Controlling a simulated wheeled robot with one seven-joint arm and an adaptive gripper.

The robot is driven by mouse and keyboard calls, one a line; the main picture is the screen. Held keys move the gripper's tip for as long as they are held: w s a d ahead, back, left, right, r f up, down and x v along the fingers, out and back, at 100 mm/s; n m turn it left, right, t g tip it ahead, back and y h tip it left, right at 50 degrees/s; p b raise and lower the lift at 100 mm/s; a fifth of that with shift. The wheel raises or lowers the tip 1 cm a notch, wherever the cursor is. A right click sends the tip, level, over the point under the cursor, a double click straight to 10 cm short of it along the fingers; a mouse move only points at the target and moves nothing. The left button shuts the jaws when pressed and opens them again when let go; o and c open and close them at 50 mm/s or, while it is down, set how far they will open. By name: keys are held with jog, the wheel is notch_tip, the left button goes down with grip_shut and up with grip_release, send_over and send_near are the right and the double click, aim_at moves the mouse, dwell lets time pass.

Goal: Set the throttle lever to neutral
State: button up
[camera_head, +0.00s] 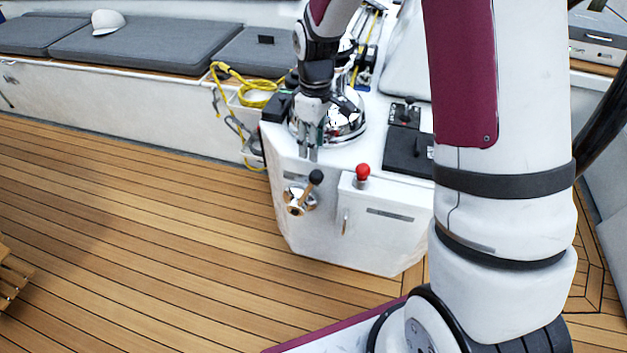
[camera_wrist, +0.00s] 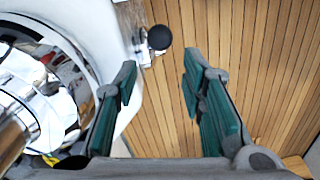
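A lever with a black ball knob (camera_head: 316,176) is mounted on a round metal hub (camera_head: 297,208) on the front face of the white pedestal (camera_head: 300,236). I take it as the throttle lever. It tilts up and to the right from its hub. My gripper (camera_head: 308,157) points down just above the knob, apart from it. In the wrist view my gripper (camera_wrist: 158,72) is open and empty, with two green-padded fingers. The black knob (camera_wrist: 159,38) shows beyond the fingertips, between their lines. The lever's stem is mostly hidden there.
A red-knobbed lever (camera_head: 362,172) stands on a white box to the right. A chrome dome (camera_head: 345,118) sits behind my gripper, and its shiny side (camera_wrist: 60,75) is close to the left finger. Yellow rope (camera_head: 258,90) hangs at the left.

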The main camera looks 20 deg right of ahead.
aim_at(313, 182)
notch_tip(313, 182, down, 14)
jog(key=shift+s+a+r+b, duration=0.1)
jog(key=shift+s+a+b, duration=0.05)
jog(key=shift+b, duration=0.75)
grip_shut()
